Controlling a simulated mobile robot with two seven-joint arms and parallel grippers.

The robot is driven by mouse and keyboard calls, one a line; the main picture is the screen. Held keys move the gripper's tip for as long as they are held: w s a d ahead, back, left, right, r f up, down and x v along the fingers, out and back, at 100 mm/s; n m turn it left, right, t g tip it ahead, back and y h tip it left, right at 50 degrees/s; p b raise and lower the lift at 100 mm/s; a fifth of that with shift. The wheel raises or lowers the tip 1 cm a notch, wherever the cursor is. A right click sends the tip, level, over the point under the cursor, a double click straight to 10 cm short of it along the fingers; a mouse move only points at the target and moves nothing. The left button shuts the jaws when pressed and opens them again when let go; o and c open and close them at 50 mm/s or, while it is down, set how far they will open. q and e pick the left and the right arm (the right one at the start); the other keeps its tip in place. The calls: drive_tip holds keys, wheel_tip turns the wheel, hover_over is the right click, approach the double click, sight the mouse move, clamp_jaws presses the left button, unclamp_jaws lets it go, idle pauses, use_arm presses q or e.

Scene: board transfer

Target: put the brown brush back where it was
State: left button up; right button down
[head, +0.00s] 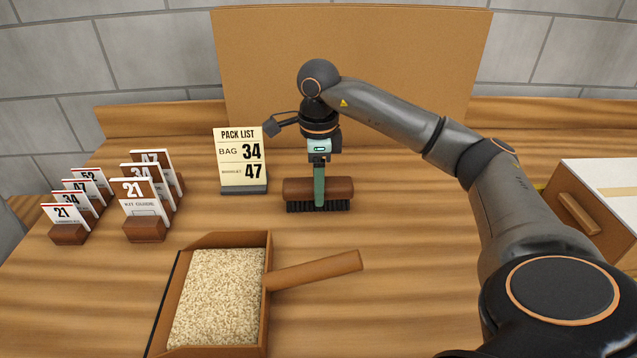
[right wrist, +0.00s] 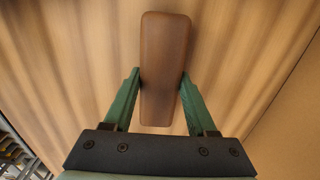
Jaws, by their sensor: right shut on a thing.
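The brown brush (head: 333,188) has a brown wooden back and dark bristles that point down. It is at the middle of the table, right of the pack list sign. My right gripper (head: 319,190) comes down on it from above, and its green fingers are shut on the brush back. In the right wrist view the brush (right wrist: 165,60) sits between the two green fingertips of the right gripper (right wrist: 161,85), one on each long side. I cannot tell whether the bristles touch the table. My left gripper is not in view.
A wooden scoop tray (head: 268,255) full of grain lies in front, its handle (head: 315,270) pointing right. A pack list sign (head: 241,160) stands left of the brush. Several numbered cards (head: 145,200) stand in wooden holders at left. A brown board (head: 350,60) stands behind. A box (head: 600,200) is at right.

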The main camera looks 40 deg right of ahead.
drive_tip(key=shift+c, duration=1)
unclamp_jaws()
use_arm(q)
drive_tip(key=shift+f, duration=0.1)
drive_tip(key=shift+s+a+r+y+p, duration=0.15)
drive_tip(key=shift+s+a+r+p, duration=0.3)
drive_tip(key=shift+p, duration=0.55)
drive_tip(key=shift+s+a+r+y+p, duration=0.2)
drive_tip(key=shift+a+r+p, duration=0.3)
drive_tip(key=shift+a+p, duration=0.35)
use_arm(e)
wheel_tip(320, 180, up, 12)
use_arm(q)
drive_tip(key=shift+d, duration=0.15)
use_arm(e)
drive_tip(key=shift+r, duration=0.1)
